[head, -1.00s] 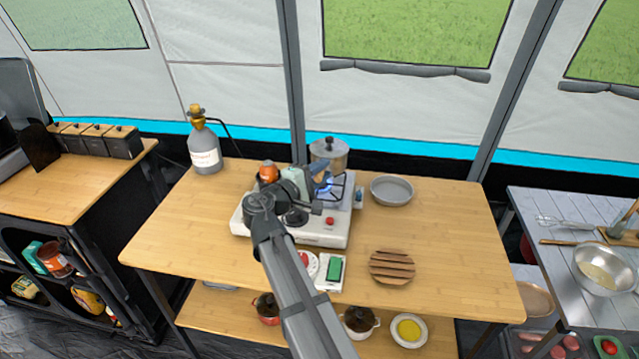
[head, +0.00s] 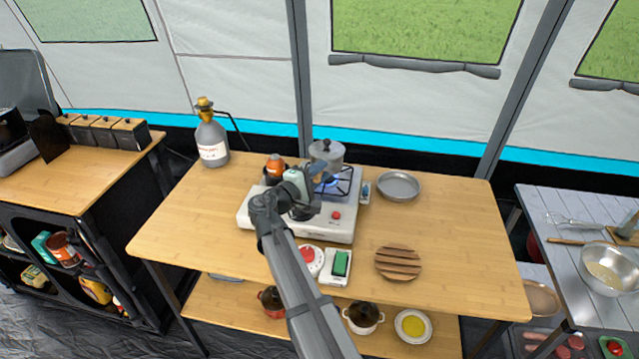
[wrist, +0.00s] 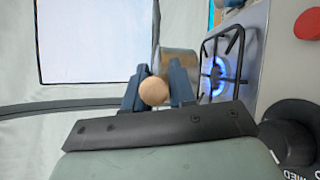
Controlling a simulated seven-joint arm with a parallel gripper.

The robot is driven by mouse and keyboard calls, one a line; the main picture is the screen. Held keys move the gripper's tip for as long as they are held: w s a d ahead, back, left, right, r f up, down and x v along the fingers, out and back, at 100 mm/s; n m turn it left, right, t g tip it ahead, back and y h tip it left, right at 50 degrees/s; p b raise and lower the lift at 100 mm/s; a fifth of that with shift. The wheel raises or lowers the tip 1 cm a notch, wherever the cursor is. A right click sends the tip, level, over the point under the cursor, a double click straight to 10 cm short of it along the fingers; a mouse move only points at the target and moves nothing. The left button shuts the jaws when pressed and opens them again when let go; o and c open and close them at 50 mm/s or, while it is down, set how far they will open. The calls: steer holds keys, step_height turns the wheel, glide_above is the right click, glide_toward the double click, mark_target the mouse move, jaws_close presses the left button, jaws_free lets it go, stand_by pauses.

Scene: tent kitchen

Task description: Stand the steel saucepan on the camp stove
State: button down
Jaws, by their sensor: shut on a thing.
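The steel saucepan (head: 327,152), with a dark knob on its lid, is at the back edge of the camp stove (head: 322,231). My gripper (head: 319,172) is over the stove, shut on the saucepan's handle. In the wrist view the round wooden handle end (wrist: 154,91) sits between the two blue fingers, with the steel wall (wrist: 179,62) behind it. The right burner (wrist: 216,74) burns with a blue flame beside the pan. My gripper hides the pan's lower part in the head view, so I cannot tell whether its base touches anything.
An orange-topped container (head: 275,166) stands at the stove's left rear. A gas bottle (head: 212,145) is behind on the left. A grey plate (head: 398,186) and a slatted wooden trivet (head: 398,263) lie to the right. The table's right side is mostly clear.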

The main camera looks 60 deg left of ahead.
steer(key=shift+f, duration=1.9)
steer(key=c, duration=0.9)
jaws_free()
steer(key=shift+c, duration=0.2)
steer(key=v, duration=1.2)
